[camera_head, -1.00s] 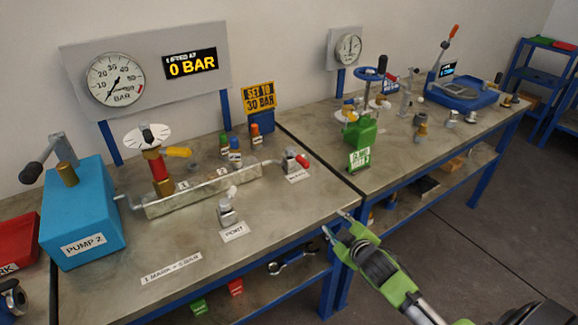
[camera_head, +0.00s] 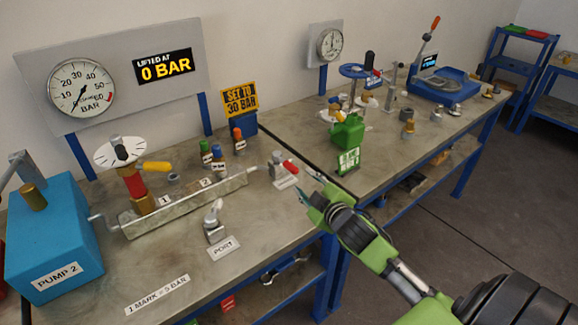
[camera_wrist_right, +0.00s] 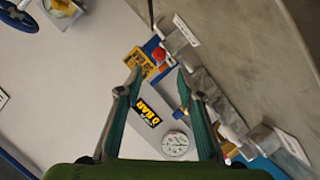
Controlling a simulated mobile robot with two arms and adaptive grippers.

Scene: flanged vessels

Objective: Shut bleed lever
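The bleed lever (camera_head: 291,168) has a red handle on a small grey valve at the right end of the manifold (camera_head: 185,208), with a white label in front. In the right wrist view a red handle end (camera_wrist_right: 159,54), apparently the same lever, shows ahead between the fingertips. My right gripper (camera_head: 308,184) is open and empty, just right of and in front of the lever at the bench edge; it seems apart from it. Its two fingers (camera_wrist_right: 159,78) are spread in the wrist view. My left gripper is not in view.
A port valve (camera_head: 214,222) stands in front of the manifold. Blue pump 2 (camera_head: 55,250) is at the left, and colour-capped bottles (camera_head: 217,155) stand behind. The display (camera_head: 165,66) reads 0 BAR.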

